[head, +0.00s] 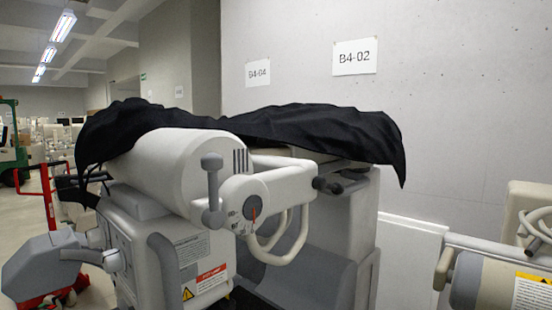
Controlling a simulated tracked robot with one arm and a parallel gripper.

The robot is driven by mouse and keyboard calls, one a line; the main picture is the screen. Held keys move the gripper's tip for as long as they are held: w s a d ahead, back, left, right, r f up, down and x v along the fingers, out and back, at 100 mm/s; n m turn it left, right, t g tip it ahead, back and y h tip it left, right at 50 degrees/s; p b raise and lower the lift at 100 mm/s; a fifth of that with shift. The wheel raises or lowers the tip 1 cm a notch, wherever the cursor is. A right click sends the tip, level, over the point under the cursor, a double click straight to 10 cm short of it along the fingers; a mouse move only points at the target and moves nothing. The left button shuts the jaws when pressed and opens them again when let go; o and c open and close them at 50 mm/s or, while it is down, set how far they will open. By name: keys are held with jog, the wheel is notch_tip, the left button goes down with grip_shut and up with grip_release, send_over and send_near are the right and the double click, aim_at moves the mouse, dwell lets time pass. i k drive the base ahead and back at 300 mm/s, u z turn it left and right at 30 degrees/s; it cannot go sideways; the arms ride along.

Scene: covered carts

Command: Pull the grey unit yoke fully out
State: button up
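A pale grey unit (180,165) stands in the middle, its top partly covered by a black cloth (300,125). On the front of its drum is a darker grey upright bar (212,190) with thick ends. Beside it is a round dial (256,208) with a red-orange pointer. A pale looped tube (282,252) hangs below the arm-like housing to the right. I cannot tell for certain which of these parts is the yoke, nor how far out it is. My gripper is not in view.
A dark knob bar (335,185) sticks out under the cloth. A grey-headed device (45,268) with a red base stands at lower left. Another machine (500,270) stands at lower right. A concrete wall (460,110) with paper signs is behind; open floor shows at far left.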

aim_at(282, 182)
jog(key=k, duration=1.2)
jog(key=u, duration=0.35)
jog(key=i, duration=1.6)
jog(key=z, duration=0.6)
